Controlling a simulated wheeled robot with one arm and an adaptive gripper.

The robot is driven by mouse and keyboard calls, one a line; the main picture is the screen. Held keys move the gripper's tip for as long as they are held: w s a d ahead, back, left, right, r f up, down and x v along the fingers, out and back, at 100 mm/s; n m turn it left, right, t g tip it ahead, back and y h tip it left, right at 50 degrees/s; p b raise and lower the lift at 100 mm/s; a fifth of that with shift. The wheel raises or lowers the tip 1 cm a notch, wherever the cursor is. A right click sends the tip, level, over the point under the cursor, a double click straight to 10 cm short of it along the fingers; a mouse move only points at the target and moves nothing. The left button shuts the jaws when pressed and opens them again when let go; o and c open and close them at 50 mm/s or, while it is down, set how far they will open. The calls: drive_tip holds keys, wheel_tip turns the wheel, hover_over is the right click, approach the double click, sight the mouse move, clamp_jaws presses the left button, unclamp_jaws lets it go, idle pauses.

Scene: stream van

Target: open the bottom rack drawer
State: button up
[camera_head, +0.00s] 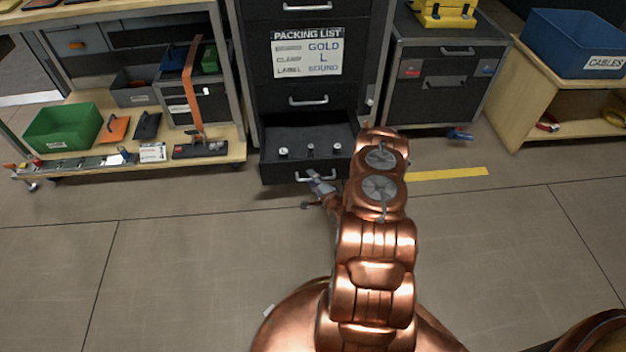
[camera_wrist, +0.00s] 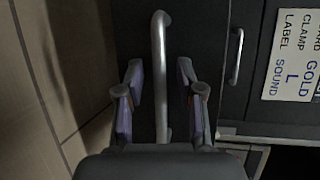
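The bottom rack drawer (camera_head: 263,165) is a black drawer low in the dark rack. It stands pulled out, and I see into its grey-lined inside, where a few small pale items (camera_head: 310,152) lie. Its silver bar handle (camera_head: 300,178) is on its front; the handle also shows upright in the wrist view (camera_wrist: 160,60). My gripper (camera_head: 318,184) is at the drawer's front by the handle. In the wrist view my gripper (camera_wrist: 162,95) is open, with one finger on each side of the handle and gaps between.
A closed drawer with a silver handle (camera_head: 308,100) and a packing list sign (camera_head: 307,53) sit above. A low wooden shelf with a green bin (camera_head: 63,128) stands left, a dark cabinet (camera_head: 445,70) right. The floor (camera_head: 190,260) in front is clear.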

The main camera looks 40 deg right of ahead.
drive_tip(key=shift+s, duration=0.1)
drive_tip(key=v, duration=1.1)
drive_tip(key=shift+s, duration=0.4)
drive_tip(key=shift+r, duration=0.1)
